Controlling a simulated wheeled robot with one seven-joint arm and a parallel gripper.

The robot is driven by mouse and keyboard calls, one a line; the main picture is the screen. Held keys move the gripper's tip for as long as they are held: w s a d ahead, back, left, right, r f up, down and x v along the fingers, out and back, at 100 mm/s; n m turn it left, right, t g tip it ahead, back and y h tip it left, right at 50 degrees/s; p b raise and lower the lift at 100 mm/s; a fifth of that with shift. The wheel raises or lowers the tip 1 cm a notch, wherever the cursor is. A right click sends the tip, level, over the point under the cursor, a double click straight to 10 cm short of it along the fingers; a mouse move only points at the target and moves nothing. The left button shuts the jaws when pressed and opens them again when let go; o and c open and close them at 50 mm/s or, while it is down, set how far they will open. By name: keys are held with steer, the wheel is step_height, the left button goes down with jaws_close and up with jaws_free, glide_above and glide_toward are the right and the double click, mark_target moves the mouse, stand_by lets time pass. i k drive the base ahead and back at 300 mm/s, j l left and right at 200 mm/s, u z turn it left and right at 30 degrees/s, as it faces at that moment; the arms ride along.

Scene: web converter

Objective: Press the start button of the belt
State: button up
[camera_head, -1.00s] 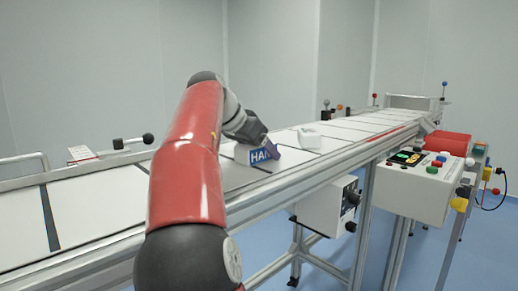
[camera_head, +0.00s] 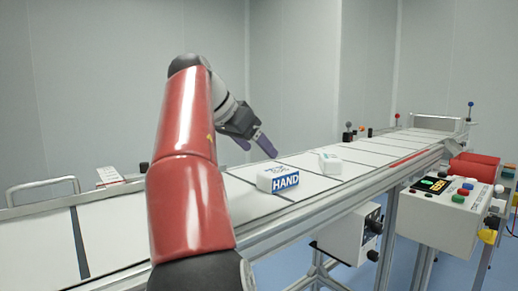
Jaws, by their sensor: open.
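The control box (camera_head: 438,221) stands at the right beside the belt. Its sloped top carries a lit display and several small buttons, among them a green button (camera_head: 458,198), a red button (camera_head: 464,192) and a blue button (camera_head: 468,186). Labels are too small to read, so I cannot tell which one is start. The belt (camera_head: 225,206) runs from lower left to far right. My gripper (camera_head: 254,146) is open and empty, with purple fingertips, above the belt and well left of the control box. It is apart from the white and blue "HAND" pack (camera_head: 286,181) below it.
A second white pack (camera_head: 330,162) lies further along the belt. A grey box with black knobs (camera_head: 350,236) hangs under the belt's near side rail. A red roll (camera_head: 474,167) lies behind the control box. Knobbed levers stand at the belt's far end.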

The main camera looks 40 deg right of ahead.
mark_target(458, 199)
steer(key=k, duration=1)
